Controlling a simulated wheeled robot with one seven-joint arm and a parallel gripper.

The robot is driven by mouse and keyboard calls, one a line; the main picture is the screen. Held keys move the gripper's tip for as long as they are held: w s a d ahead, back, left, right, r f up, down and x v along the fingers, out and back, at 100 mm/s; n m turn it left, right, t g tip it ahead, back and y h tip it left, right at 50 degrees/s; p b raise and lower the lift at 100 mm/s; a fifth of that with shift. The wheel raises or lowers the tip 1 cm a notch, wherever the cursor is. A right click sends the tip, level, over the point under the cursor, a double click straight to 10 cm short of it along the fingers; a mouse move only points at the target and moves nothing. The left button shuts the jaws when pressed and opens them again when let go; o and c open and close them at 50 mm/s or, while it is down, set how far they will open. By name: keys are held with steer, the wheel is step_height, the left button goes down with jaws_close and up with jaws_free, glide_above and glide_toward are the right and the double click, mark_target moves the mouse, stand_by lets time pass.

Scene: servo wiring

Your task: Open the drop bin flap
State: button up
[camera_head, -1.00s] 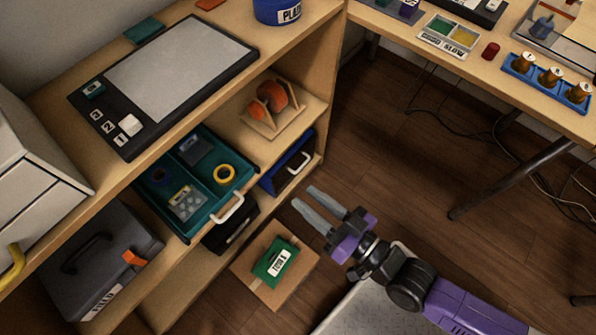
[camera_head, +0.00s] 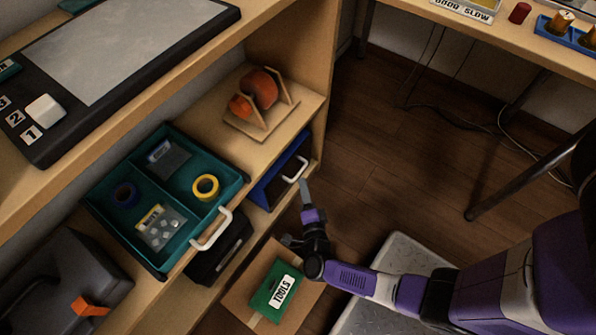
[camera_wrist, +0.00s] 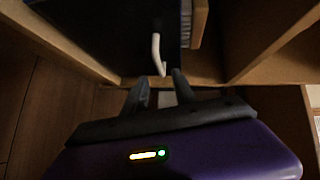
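The blue bin (camera_head: 262,190) sits on the lower shelf, right of the teal drawer, with a dark front and a white handle (camera_head: 295,171). I take this front as the drop bin flap; it looks closed. In the wrist view the white handle (camera_wrist: 156,52) stands against the dark panel (camera_wrist: 105,25), just beyond my fingertips. My gripper (camera_head: 306,186) is beside the handle in the head view. In the wrist view my gripper (camera_wrist: 159,80) has its two fingers apart with nothing between them. Contact with the handle cannot be made out.
The pulled-out teal drawer (camera_head: 242,177) holds tape rolls and small parts, and its handle juts out. A black bin (camera_head: 205,268) sits below it. Open wooden floor (camera_head: 400,170) lies to the right.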

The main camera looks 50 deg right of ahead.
mark_target(300, 171)
steer(key=shift+b+x, duration=1.5)
steer(key=shift+x, duration=2.15)
jaws_close()
